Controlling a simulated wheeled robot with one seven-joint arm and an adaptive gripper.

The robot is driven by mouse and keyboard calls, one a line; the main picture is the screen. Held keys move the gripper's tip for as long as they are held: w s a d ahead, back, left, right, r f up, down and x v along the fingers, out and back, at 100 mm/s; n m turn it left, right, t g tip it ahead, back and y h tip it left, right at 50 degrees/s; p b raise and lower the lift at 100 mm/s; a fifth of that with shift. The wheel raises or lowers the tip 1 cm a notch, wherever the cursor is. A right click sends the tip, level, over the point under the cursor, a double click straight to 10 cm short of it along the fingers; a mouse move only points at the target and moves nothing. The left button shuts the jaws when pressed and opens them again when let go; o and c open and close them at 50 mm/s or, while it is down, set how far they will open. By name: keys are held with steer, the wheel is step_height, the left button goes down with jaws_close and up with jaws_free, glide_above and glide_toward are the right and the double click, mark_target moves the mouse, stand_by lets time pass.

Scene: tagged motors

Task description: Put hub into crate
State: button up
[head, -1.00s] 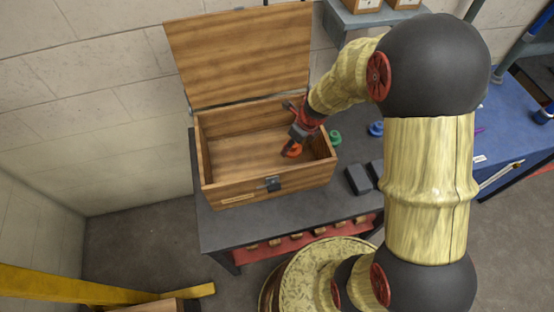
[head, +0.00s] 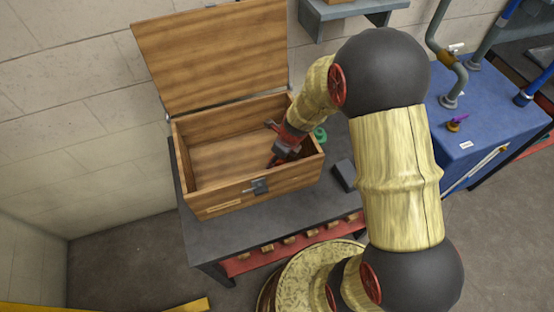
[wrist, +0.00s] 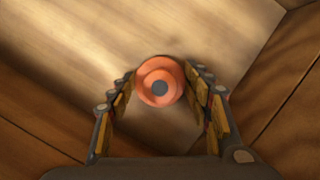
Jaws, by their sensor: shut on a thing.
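The hub, an orange round part with a grey centre, shows in the wrist view (wrist: 160,82). It sits between the two fingers of my gripper (wrist: 160,90), which is shut on it. In the head view my gripper (head: 277,161) points down inside the open wooden crate (head: 295,178), toward its right end. The hub is hidden there behind the gripper and the crate's front wall. In the wrist view bare wooden boards lie beneath the hub; I cannot tell whether it touches them.
The crate's lid (head: 215,52) stands open at the back. The crate rests on a dark bench (head: 235,232). A green part (head: 320,134) lies right of the crate, with a dark grey block (head: 345,175) nearer the front. A blue table (head: 490,135) stands at the right.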

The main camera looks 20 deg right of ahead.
steer(key=o, duration=1.6)
steer(key=shift+f, duration=0.1)
steer(key=s+r+n+p, duration=0.2)
steer(key=r+n+p, duration=0.15)
steer(key=r, duration=0.75)
steer(key=s+r+n+p, duration=0.2)
steer(key=s+r+n, duration=0.15)
steer(key=r, duration=0.75)
steer(key=shift+s+a+r+n+t+h, duration=0.1)
steer(key=shift+s+r+n+t+h, duration=0.3)
steer(key=shift+s+r+n, duration=2.85)
steer(key=shift+s+r+n+t+h, duration=0.2)
steer(key=shift+s+r+n+t, duration=0.4)
steer(key=shift+s+r+n, duration=2.65)
steer(key=shift+s+a+r+n+t+h, duration=0.1)
steer(key=shift+s+r+n+t+h, duration=0.3)
steer(key=shift+s+r+n, duration=2.85)
steer(key=w+f+n, duration=0.2)
steer(key=w, duration=0.1)
steer(key=shift+w+n, duration=0.25)
steer(key=shift+n, duration=0.1)
